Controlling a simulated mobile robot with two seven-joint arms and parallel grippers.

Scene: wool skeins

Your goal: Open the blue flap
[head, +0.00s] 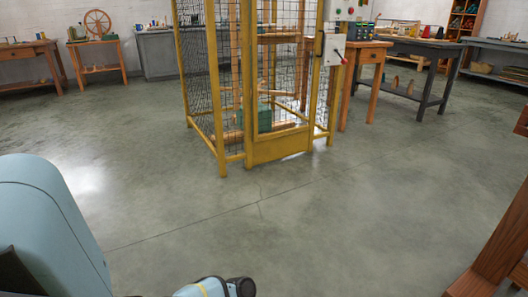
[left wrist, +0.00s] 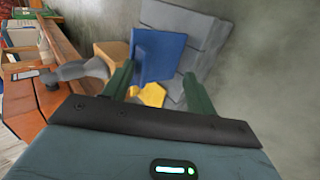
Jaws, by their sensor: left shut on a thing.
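In the left wrist view a blue flap (left wrist: 157,57) stands as a flat panel between and beyond the fingers of my left gripper (left wrist: 158,86). A yellow piece (left wrist: 152,95) lies just below the panel, between the fingers. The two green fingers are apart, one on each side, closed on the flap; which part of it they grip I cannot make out. The flap is not seen in the head view, where only pale blue links of my arm show at the lower left. My right gripper is in neither view.
Grey blocks or panels (left wrist: 205,40) stand beside the flap, with a tan box (left wrist: 110,52) to its left. In the head view a yellow mesh cage (head: 220,120) stands ahead, workbenches (head: 420,50) line the walls, and a wooden edge (head: 500,240) is at right. The concrete floor between is clear.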

